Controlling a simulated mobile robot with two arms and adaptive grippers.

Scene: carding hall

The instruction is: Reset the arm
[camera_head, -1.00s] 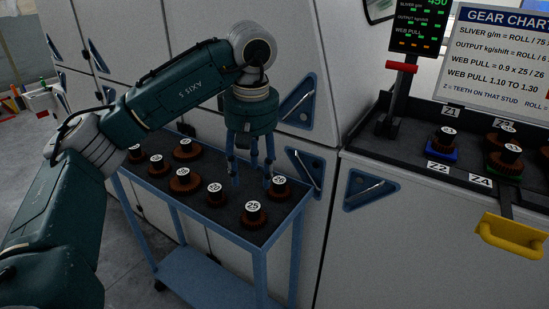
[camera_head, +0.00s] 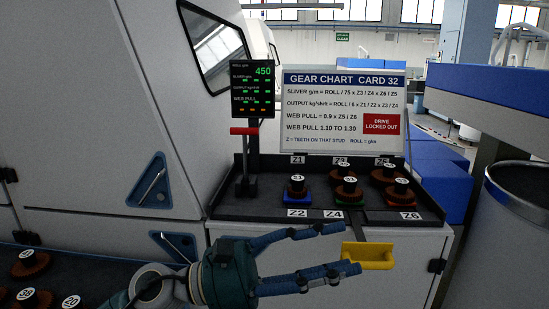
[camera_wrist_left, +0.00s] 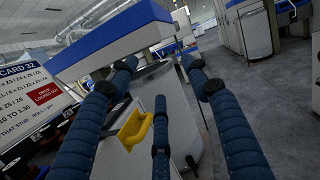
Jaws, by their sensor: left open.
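My left gripper (camera_head: 325,258) comes in low in the head view, below the gear bench and in front of its cabinet. Its blue fingers point right and are spread apart with nothing between them. In the left wrist view the fingers (camera_wrist_left: 158,110) also show open and empty. A yellow handle (camera_head: 367,256) on the cabinet front is close behind the fingertips in the head view; I cannot tell the gap. It also shows between the fingers in the left wrist view (camera_wrist_left: 134,130). My right gripper is not in view.
Dark gears sit on the bench tray (camera_head: 262,207) at studs labelled Z1 to Z6. The gear chart (camera_head: 340,110) and a red-handled lever (camera_head: 245,160) stand there. A cart (camera_head: 75,270) with loose gears is lower left. A grey drum (camera_head: 515,240) stands at right.

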